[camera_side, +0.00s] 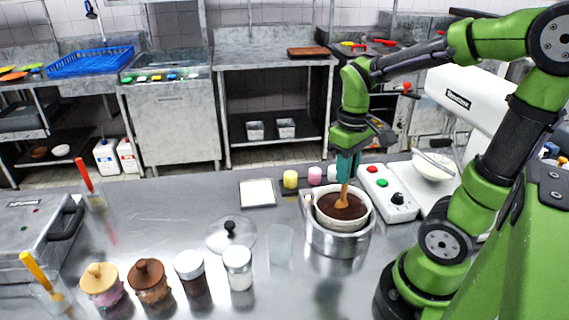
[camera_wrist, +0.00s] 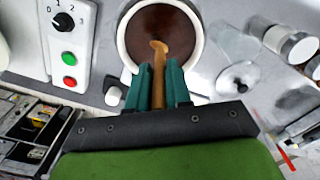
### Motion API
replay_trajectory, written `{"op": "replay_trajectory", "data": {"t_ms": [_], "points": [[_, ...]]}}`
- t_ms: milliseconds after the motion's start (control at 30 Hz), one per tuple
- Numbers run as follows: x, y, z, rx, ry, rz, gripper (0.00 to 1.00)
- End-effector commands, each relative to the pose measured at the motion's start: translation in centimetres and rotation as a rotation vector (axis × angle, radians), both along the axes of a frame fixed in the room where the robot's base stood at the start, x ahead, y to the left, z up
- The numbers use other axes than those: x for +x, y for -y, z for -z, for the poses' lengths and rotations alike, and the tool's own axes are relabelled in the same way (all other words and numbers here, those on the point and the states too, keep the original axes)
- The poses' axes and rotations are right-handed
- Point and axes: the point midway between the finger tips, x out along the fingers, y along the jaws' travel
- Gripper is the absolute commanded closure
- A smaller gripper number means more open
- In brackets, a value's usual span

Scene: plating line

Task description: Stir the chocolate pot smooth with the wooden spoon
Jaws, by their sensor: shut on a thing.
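The chocolate pot (camera_side: 327,222) is a white bowl of dark brown chocolate set in a metal ring on the steel counter. In the wrist view the pot (camera_wrist: 122,42) is at the top centre. My gripper (camera_side: 346,168) is above the pot, pointing down, with teal fingers shut on the wooden spoon (camera_side: 343,197). In the wrist view my gripper (camera_wrist: 158,84) holds the spoon (camera_wrist: 158,58) between its fingers. The spoon's lower end is at the chocolate; how deep it sits is hidden.
A control box (camera_side: 388,192) with red and green buttons and a knob stands right of the pot. A glass lid (camera_side: 231,234), a clear glass (camera_side: 280,244) and several jars (camera_side: 189,270) stand left. Small colored cups (camera_side: 290,179) and a white square (camera_side: 257,193) are behind.

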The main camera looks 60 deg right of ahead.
Motion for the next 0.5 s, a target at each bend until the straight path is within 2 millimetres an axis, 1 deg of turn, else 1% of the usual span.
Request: {"op": "replay_trajectory", "data": {"t_ms": [33,500], "points": [[0.1,0.0,-0.5,-0.002,0.004,0.000,1.00],[0.1,0.0,-4.3,-0.002,0.003,0.000,1.00]]}}
